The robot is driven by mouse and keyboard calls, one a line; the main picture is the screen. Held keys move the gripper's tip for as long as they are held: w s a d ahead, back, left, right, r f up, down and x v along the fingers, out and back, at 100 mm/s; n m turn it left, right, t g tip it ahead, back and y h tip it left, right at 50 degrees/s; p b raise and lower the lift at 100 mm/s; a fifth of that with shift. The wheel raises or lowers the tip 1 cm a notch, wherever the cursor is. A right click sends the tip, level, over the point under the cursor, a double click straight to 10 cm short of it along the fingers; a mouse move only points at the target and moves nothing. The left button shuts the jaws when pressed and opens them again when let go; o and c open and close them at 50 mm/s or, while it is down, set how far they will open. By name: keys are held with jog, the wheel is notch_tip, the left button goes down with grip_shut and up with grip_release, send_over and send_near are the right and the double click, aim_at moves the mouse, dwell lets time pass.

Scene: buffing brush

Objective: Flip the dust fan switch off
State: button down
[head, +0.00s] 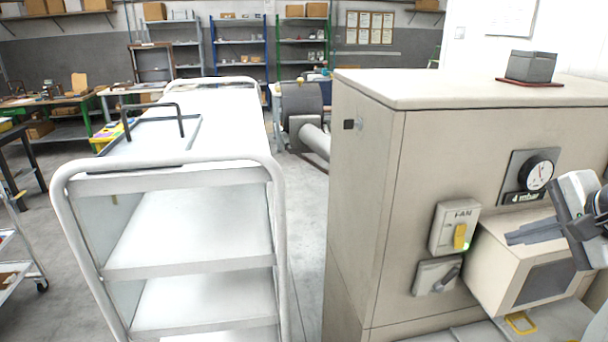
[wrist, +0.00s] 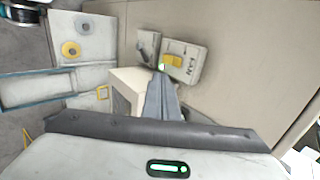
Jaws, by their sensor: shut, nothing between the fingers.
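The fan switch (head: 455,228) is a pale box marked "FAN" on the front of the beige cabinet, with a yellow lever (head: 460,237). A small green light glows beside the lever. The switch box (wrist: 185,62) and yellow lever (wrist: 172,61) also show in the wrist view, just beyond my fingertips. My gripper (head: 509,238) is to the right of the switch, its grey fingers together and pointing left towards it. In the wrist view the shut fingers (wrist: 162,78) are empty and appear close to the lever; I cannot tell whether they touch it.
A second switch with a dark lever (head: 447,279) sits just below. A beige hood (head: 500,275) juts out under my fingers. A round gauge (head: 539,174) is above. A grey box (head: 531,66) stands on the cabinet top. A white trolley (head: 190,235) stands at left.

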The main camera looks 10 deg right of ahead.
aim_at(461, 236)
jog(key=shift+w+r+x, duration=0.2)
jog(key=shift+x, duration=2.05)
jog(key=shift+w+r+x, duration=0.2)
jog(key=shift+w+x, duration=0.05)
jog(key=shift+x, duration=2)
jog(key=shift+w+r+x, duration=0.2)
jog(key=shift+x, duration=2.05)
jog(key=shift+a, duration=0.1)
jog(key=f+b, duration=0.1)
jog(key=b, duration=0.4)
jog(key=shift+w+f+t, duration=0.15)
jog(key=shift+f+t, duration=0.05)
jog(key=shift+t, duration=0.2)
jog(key=shift+r+p, duration=0.65)
jog(key=shift+p, duration=0.05)
jog(key=shift+f, duration=0.1)
jog(key=shift+r+p, duration=0.5)
jog(key=shift+r, duration=0.4)
